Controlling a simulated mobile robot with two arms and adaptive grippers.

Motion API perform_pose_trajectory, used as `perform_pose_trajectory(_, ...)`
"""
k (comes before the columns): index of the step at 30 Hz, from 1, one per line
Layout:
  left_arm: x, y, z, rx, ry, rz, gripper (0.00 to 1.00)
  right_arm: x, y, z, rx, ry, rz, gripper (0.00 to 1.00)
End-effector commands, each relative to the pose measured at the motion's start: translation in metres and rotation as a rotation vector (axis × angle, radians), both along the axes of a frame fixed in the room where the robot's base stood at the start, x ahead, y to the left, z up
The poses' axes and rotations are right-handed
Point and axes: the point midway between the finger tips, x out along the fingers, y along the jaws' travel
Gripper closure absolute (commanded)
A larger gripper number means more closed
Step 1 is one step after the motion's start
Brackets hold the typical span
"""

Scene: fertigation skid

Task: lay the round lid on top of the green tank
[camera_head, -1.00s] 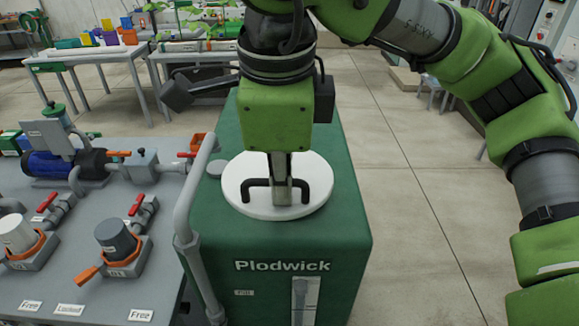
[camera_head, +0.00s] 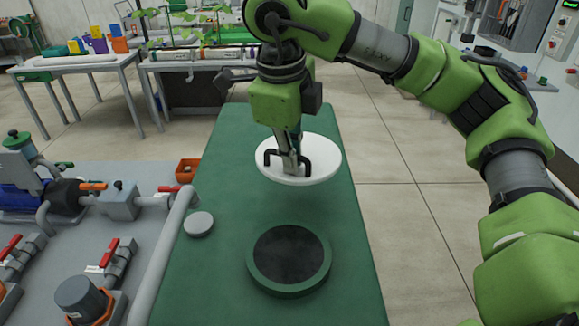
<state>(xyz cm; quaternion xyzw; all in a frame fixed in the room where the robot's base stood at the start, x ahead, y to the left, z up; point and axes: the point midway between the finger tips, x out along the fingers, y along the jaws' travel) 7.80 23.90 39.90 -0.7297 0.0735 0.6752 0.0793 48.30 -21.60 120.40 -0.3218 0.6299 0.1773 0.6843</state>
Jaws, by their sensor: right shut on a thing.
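The round lid (camera_head: 324,155) is a white disc with a black bar handle. My right gripper (camera_head: 288,165) is shut on the handle and holds the lid, slightly tilted, above the far part of the tank's top. The green tank (camera_head: 210,290) is a long box with a flat top. Its round opening (camera_head: 289,256), dark inside with a raised green rim, shows uncovered nearer to me than the lid. My left gripper is not in view.
A small grey cap (camera_head: 199,223) sits on the tank's left side. A grey pipe (camera_head: 160,255) runs along its left edge beside the skid bench with valves and a blue pump. Benches with plants stand behind. The floor at the right is clear.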

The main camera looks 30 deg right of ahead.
Motion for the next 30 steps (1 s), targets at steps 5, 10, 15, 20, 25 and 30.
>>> perform_pose_trajectory(5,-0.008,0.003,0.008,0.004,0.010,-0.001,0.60,0.039,-0.018,-0.023,0.003,0.007,-0.002,1.00)
perform_pose_trajectory(10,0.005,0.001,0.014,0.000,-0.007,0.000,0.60,0.059,-0.029,-0.049,0.000,0.004,-0.002,1.00)
perform_pose_trajectory(15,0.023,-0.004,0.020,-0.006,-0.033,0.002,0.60,0.071,-0.034,-0.063,0.001,0.000,0.001,1.00)
perform_pose_trajectory(20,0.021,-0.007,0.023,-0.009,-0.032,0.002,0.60,0.077,-0.037,-0.072,0.000,0.000,0.000,1.00)
perform_pose_trajectory(25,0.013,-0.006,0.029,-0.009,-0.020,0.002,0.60,0.079,-0.039,-0.097,-0.001,0.003,0.001,1.00)
perform_pose_trajectory(30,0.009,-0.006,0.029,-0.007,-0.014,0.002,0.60,0.079,-0.038,-0.106,0.000,-0.001,0.001,1.00)
